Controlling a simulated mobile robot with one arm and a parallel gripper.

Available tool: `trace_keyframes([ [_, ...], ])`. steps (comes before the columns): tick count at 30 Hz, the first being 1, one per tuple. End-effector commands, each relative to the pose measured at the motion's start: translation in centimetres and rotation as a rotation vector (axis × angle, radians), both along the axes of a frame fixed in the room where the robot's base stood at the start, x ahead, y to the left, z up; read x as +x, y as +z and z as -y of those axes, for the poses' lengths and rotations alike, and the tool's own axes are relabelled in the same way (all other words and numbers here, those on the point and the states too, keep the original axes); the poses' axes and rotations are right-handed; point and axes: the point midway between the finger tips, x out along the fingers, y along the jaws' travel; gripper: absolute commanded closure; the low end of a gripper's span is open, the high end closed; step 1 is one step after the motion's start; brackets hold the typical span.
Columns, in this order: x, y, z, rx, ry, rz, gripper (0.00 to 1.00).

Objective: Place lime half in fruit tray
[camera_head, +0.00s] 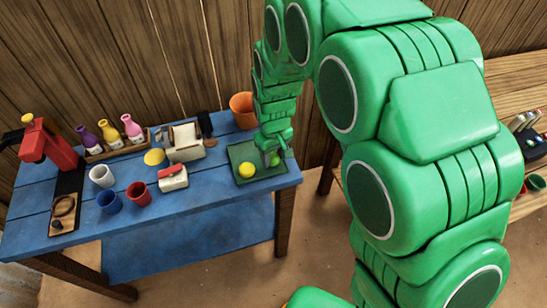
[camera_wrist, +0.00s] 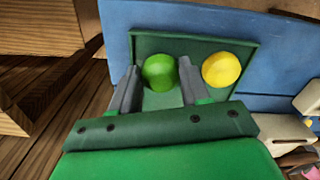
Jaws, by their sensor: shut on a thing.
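The lime half (camera_wrist: 159,72) is a green rounded piece between my two grey fingers in the wrist view. My gripper (camera_wrist: 156,92) is shut on it, over the fruit tray. In the head view the lime half (camera_head: 275,160) shows as a small bit of green beside my gripper (camera_head: 269,158). The fruit tray (camera_head: 240,152) is dark green with a low rim and sits at the right end of the blue table. Its rim also shows in the wrist view (camera_wrist: 190,36). I cannot tell whether the lime half touches the tray floor.
A yellow fruit (camera_head: 246,170) lies in the tray, right of the lime half in the wrist view (camera_wrist: 221,69). An orange cup (camera_head: 243,110) stands behind the tray. A napkin holder (camera_head: 185,142), cups, bottles and a red press (camera_head: 47,146) stand further left on the blue table (camera_head: 200,195).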

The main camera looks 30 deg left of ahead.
Motion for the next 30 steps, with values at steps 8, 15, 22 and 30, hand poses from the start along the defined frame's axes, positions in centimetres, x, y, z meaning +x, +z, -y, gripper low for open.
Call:
trace_keyframes([
  [8, 0.0, -1.6, 0.0, 0.002, 0.0, 0.002, 0.83],
  [15, 0.0, -1.8, 0.0, 0.001, 0.0, 0.002, 0.83],
  [22, 0.0, -1.9, 0.0, 0.001, 0.0, 0.002, 0.28],
  [30, 0.0, -1.8, 0.0, 0.001, 0.0, 0.002, 0.28],
])
